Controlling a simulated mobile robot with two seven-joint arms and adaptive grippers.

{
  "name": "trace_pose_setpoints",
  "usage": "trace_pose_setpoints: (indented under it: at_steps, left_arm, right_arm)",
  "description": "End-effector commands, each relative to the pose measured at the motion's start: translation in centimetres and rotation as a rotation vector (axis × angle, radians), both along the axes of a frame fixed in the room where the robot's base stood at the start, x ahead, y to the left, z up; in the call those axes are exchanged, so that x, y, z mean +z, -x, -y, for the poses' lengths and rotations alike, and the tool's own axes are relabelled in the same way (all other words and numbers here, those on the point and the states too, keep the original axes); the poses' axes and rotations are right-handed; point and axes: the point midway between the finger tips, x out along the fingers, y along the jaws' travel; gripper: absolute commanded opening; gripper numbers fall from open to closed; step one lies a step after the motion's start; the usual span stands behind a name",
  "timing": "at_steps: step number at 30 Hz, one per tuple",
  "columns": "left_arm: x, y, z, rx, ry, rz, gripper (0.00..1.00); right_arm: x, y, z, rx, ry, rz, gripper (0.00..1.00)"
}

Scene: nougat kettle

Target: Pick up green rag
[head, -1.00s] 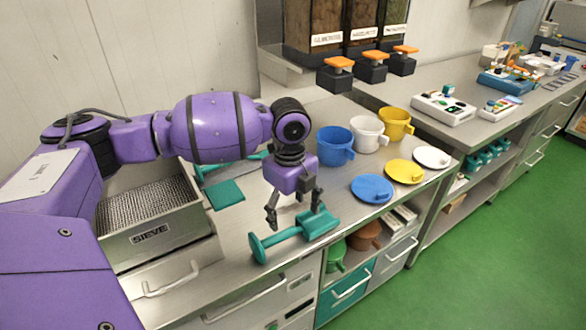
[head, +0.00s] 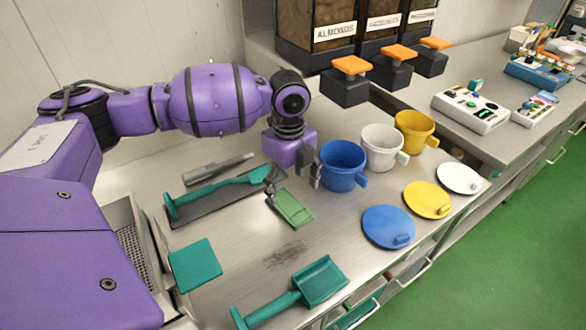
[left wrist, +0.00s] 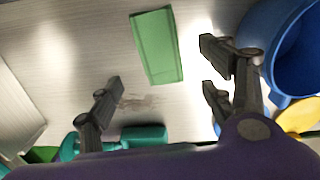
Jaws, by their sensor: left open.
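The green rag (head: 291,208), a flat light green folded rectangle, lies on the steel counter, left of the blue mug (head: 342,166). My left gripper (head: 293,184) is open and empty, its fingers just behind and over the rag's far end in the head view. In the left wrist view the rag (left wrist: 157,45) lies flat between and beyond the open fingers (left wrist: 160,80), with nothing gripped. A gap between fingers and rag cannot be measured. My right gripper is in neither view.
A teal scoop (head: 321,281) lies at the front, and a teal square (head: 195,265) at left. A dark tray (head: 215,205) bears a long teal tool. White (head: 381,147) and yellow (head: 414,132) mugs and coloured lids stand right. Bare counter lies in front of the rag.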

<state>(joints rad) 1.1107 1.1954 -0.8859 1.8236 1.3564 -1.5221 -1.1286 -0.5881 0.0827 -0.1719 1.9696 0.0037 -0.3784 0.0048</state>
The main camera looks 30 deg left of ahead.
Motion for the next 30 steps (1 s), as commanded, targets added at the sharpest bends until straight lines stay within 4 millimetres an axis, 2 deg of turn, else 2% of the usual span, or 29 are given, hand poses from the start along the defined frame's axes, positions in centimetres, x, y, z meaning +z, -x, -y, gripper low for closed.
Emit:
trace_pose_setpoints:
  at_steps: [13, 17, 23, 30]
  left_arm:
    - [-6.1, -0.5, -0.5, 0.000, -0.001, -0.005, 0.73]
    - [-7.0, -0.5, -0.5, 0.000, 0.000, -0.003, 0.73]
    - [-7.0, -0.5, -0.6, 0.000, 0.000, -0.003, 0.73]
    - [-7.0, -0.5, -0.6, 0.000, -0.001, -0.003, 0.45]
  right_arm:
    - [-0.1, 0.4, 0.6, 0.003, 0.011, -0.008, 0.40]
    - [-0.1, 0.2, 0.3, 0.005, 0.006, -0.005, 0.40]
    - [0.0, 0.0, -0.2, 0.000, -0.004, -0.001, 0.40]
    - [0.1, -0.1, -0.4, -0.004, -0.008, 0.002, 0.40]
